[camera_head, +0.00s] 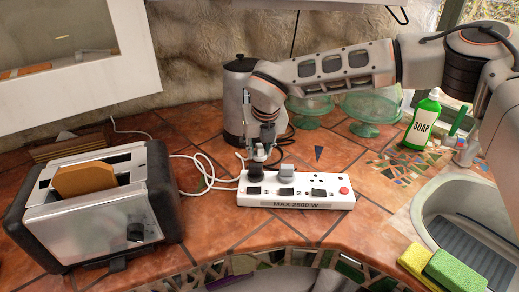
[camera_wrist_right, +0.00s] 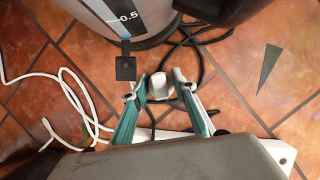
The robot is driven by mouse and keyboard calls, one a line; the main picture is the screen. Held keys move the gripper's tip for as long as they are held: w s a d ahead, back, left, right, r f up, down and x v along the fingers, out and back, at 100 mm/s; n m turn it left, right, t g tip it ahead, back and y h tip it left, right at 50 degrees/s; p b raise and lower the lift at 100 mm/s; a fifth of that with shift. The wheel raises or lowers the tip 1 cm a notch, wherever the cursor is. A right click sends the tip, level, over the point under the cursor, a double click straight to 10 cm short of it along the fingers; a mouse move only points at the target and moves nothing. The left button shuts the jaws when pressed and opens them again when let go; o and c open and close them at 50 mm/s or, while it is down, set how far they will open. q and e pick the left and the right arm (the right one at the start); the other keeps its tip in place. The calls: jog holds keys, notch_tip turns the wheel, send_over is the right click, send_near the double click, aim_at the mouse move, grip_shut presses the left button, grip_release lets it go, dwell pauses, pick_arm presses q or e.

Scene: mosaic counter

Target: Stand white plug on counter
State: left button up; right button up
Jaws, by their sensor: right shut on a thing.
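My right gripper (camera_head: 260,152) points down over the left end of the power strip, in front of the kettle. In the right wrist view its teal-sided fingers (camera_wrist_right: 163,86) are closed on a small white piece, which looks like the white plug (camera_wrist_right: 160,87). In the head view the held piece is mostly hidden by the gripper. The white power strip (camera_head: 290,204), marked MAX 2500 W, lies on the tiled counter (camera_head: 205,222). My left gripper is out of view.
The kettle (camera_head: 236,95) stands close behind the gripper. A toaster (camera_head: 100,205) is at the left and loose white cable (camera_head: 205,172) lies between. Green glass stands (camera_head: 372,112), a soap bottle (camera_head: 422,122) and a sink (camera_head: 440,190) are at the right.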

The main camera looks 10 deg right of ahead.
jog(key=shift+a, duration=0.1)
jog(key=o, duration=1.2)
jog(key=shift+o, duration=0.2)
jog(key=shift+s+r, duration=0.1)
jog(key=shift+r, duration=0.25)
jog(key=v, duration=1.1)
jog(key=shift+s+r+p, duration=0.2)
jog(key=shift+p, duration=0.1)
